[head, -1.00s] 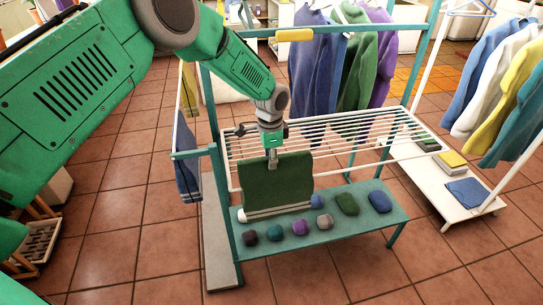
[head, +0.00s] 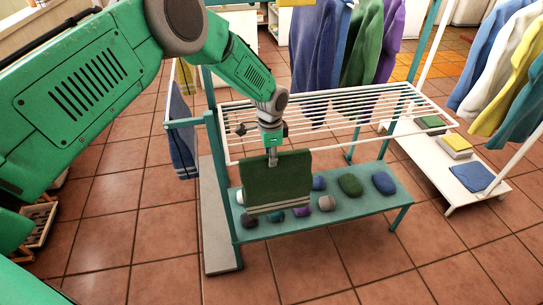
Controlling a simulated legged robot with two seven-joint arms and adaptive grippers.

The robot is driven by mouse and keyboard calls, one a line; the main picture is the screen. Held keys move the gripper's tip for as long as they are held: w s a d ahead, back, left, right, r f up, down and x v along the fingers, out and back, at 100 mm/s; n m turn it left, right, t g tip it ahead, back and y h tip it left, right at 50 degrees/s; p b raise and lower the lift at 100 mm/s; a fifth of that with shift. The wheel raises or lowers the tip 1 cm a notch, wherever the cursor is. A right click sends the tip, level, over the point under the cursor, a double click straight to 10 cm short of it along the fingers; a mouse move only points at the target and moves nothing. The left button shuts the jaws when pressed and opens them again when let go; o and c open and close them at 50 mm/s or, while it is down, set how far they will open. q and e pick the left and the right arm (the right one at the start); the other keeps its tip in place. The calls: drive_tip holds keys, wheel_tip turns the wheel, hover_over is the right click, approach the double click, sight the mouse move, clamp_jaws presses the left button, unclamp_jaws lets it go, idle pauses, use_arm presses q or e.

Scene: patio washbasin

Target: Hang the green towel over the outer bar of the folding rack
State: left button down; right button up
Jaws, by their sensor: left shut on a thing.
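The green towel (head: 277,182), dark green with pale stripes near its lower hem, hangs from my left gripper (head: 272,160). That gripper is shut on its top edge, pointing down. The folding rack (head: 335,108) is a white grid of parallel bars in the middle of the head view. Its outer bar (head: 350,147) runs along the near side. The towel hangs at the near left part of this bar and hides a stretch of it; I cannot tell whether they touch. My right gripper is not in view.
A teal shelf (head: 385,210) under the rack bears several rounded, coloured items. A teal post (head: 223,190) and a blue striped towel (head: 183,140) are at left. Hanging clothes (head: 365,45) are behind, and a white low rack (head: 465,195) stands at right. Tiled floor in front is clear.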

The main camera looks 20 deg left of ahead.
use_arm(q)
drive_tip(key=shift+f, duration=0.1)
drive_tip(key=c, duration=1.3)
unclamp_jaws()
wheel_tip(320, 180, up, 9)
drive_tip(key=p, duration=0.6)
drive_tip(key=shift+f, duration=0.1)
